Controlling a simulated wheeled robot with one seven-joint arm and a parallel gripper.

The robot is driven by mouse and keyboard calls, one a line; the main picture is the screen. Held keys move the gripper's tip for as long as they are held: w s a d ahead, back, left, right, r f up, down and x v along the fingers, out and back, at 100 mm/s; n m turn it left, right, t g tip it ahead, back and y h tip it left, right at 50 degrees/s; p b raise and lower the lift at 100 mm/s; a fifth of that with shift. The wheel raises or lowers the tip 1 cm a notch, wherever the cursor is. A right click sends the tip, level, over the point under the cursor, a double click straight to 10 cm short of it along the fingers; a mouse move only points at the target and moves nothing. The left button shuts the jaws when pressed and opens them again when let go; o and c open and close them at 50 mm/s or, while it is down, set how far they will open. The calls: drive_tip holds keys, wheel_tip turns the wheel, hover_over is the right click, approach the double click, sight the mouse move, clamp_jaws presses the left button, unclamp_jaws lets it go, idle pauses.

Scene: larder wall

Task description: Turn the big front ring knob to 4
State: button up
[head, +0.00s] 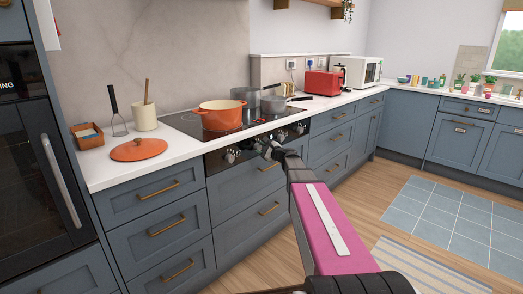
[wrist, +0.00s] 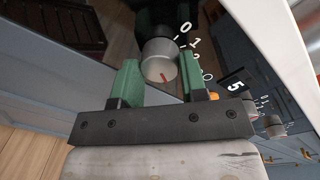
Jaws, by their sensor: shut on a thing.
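The ring knob (wrist: 158,58) is a silver-grey cylinder with a red mark on its face. It sits between the two green fingers of my gripper (wrist: 160,80) in the wrist view, and my gripper is shut on it. White numerals 0, 1 and what looks like 2 (wrist: 195,56) show beside the knob; others are hidden behind the right finger. I cannot tell which number the red mark meets. In the head view my gripper (head: 270,151) is at the black front panel under the hob, and it hides the held knob.
Another knob (head: 232,155) is left of my gripper and one more (head: 300,128) is to its right. An orange pot (head: 221,115) and a grey pan (head: 273,103) stand on the hob. An orange lid (head: 139,149) lies on the counter.

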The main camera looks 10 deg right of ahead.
drive_tip(key=o, duration=0.9)
drive_tip(key=v, duration=1)
drive_tip(key=shift+s+d, duration=0.15)
drive_tip(key=shift+s, duration=0.2)
